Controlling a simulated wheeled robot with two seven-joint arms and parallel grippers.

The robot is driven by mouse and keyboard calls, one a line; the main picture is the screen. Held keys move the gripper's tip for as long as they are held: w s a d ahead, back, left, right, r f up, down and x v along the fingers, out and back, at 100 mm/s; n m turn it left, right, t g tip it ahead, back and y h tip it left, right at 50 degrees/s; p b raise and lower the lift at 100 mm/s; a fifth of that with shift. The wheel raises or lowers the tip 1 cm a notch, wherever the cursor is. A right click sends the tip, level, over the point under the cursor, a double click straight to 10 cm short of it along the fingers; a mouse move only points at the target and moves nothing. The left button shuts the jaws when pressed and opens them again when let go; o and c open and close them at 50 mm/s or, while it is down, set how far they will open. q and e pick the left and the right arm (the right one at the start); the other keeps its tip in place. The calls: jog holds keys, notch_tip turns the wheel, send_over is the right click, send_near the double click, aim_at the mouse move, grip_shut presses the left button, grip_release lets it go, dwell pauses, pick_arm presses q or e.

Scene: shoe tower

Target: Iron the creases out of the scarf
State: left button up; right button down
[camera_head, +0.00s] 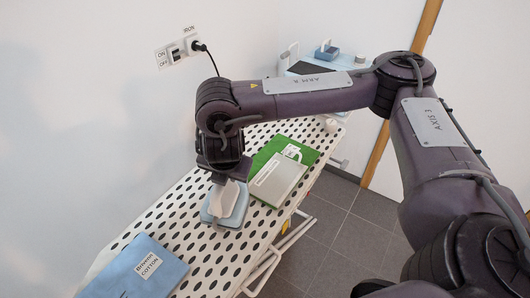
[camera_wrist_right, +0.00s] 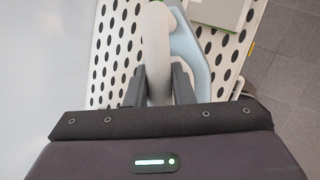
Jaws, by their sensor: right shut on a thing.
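My right gripper (camera_head: 226,181) is shut on the white handle of a light blue iron (camera_head: 235,211). In the right wrist view the two fingers (camera_wrist_right: 159,88) sit on either side of the handle, and the iron's pale blue body (camera_wrist_right: 192,60) shows beyond. The iron is over the perforated ironing board (camera_head: 190,225); I cannot tell whether it touches. A green cloth (camera_head: 267,152) lies on the board beyond it, with a grey-white labelled panel on top. A blue folded cloth (camera_head: 130,275) labelled "COTTON" lies at the near left. I cannot tell which cloth is the scarf. My left gripper is out of view.
A wall switch marked ON and OFF (camera_head: 175,55) and a socket with a black plug (camera_head: 195,45) are on the wall at left. A pale blue-white unit (camera_head: 345,62) stands beyond the board's far end. Bare board separates the iron and blue cloth.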

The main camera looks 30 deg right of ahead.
jog(key=w+d+f+n+y+b, duration=0.1)
jog(key=d+n, duration=0.2)
jog(key=d, duration=0.4)
jog(key=w+d+n+y+b, duration=0.1)
jog(key=w+d+n, duration=0.1)
jog(key=d, duration=0.4)
notch_tip(320, 180, down, 6)
jog(key=b, duration=0.5)
jog(key=shift+s+t, duration=0.2)
jog(key=shift+t, duration=0.1)
jog(key=shift+f+b, duration=0.45)
jog(key=shift+f, duration=0.2)
jog(key=shift+w+d, duration=2.2)
jog(key=shift+d, duration=3.85)
jog(key=s+a+p, duration=0.2)
jog(key=a+p, duration=0.1)
jog(key=a, duration=0.3)
jog(key=shift+s+a, duration=0.15)
